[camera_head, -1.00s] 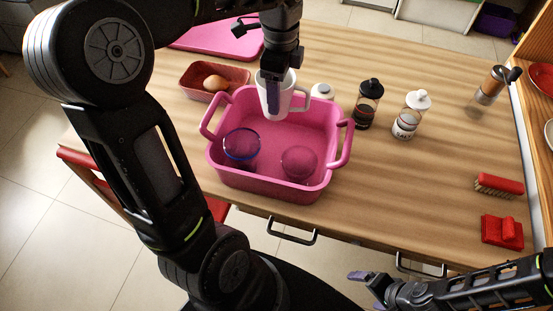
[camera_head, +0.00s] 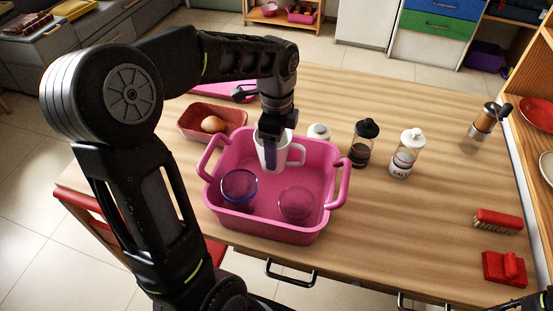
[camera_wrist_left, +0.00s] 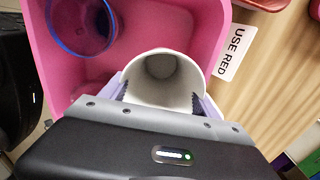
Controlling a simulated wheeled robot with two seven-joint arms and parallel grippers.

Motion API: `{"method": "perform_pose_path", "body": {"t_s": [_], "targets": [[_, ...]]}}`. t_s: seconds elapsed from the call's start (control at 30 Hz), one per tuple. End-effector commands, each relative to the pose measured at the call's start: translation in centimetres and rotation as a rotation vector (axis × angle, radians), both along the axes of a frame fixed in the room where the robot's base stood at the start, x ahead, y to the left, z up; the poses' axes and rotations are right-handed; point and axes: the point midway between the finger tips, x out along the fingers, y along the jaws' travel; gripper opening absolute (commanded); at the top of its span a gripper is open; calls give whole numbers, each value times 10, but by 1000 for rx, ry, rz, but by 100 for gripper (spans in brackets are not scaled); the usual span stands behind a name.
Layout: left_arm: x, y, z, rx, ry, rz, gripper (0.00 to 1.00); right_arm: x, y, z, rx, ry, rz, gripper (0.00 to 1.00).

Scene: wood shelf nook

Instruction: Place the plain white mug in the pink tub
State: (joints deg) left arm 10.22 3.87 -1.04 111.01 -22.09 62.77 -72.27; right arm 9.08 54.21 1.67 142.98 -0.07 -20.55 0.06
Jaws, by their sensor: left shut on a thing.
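The plain white mug (camera_head: 273,152) is upright in my left gripper (camera_head: 270,145), over the back part of the pink tub (camera_head: 268,231). The left gripper is shut on the mug's wall. In the left wrist view the mug (camera_wrist_left: 163,75) shows its open, empty mouth between the fingers (camera_wrist_left: 160,100), with the tub (camera_wrist_left: 215,30) beyond it. I cannot tell whether the mug touches the tub floor. A blue-rimmed glass bowl (camera_head: 239,186) and a pink clear bowl (camera_head: 296,203) are at the front of the tub. My right gripper is out of view.
A small white-lidded jar (camera_head: 319,132), a black-lidded jar (camera_head: 362,145) and a salt shaker (camera_head: 406,155) stand to the right. A brush (camera_head: 498,221) lies far right. The table's right middle is clear.

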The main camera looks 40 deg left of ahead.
Motion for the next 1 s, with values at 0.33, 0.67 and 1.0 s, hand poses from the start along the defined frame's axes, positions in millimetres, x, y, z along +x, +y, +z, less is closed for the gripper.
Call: {"method": "perform_pose_path", "body": {"t_s": [0.33,0.67,1.0], "targets": [[0,0,-46,0,2,0,8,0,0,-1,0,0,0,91],[0,0,-48,0,0,0,8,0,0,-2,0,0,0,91],[-1,0,-51,-1,2,0,79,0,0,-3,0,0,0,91]]}}
